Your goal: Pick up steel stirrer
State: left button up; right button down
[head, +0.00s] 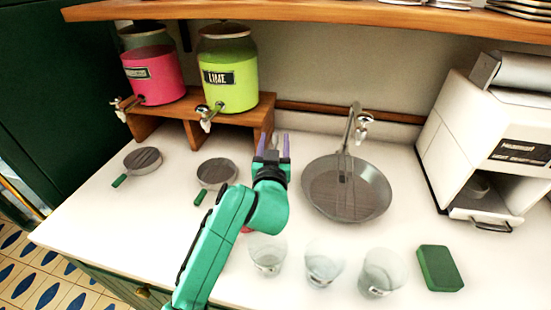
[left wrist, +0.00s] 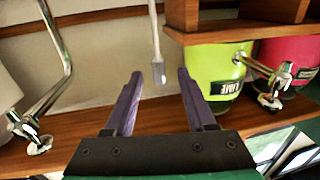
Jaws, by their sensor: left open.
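The steel stirrer (left wrist: 157,45) is a thin light-grey rod with a wider flat end. In the left wrist view it comes in from the top edge, and its flat end lies in the gap between my left fingers. My left gripper (left wrist: 160,95) is open with its two purple fingers apart, one on each side of the stirrer's line. I cannot tell how far off in depth the stirrer is. In the head view my left gripper (head: 273,145) is near the back wall, right of the dispenser stand. I cannot make out the stirrer there. My right gripper is not in view.
Pink (head: 152,73) and lime (head: 229,75) dispensers stand on a wooden stand (head: 262,115). A round sink (head: 347,203) with a tap (head: 357,120) is right of my gripper. Several glasses (head: 325,263), a green sponge (head: 440,268), two strainers (head: 216,172) and a white machine (head: 465,130) are on the counter.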

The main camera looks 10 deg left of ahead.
pick_arm(q)
jog(key=w, duration=0.3)
jog(key=w+p, duration=0.1)
jog(key=w, duration=0.1)
jog(key=shift+w+a, duration=0.2)
jog(key=shift+a, duration=0.15)
jog(key=shift+s, duration=0.1)
grip_shut()
jog(key=shift+r, duration=0.1)
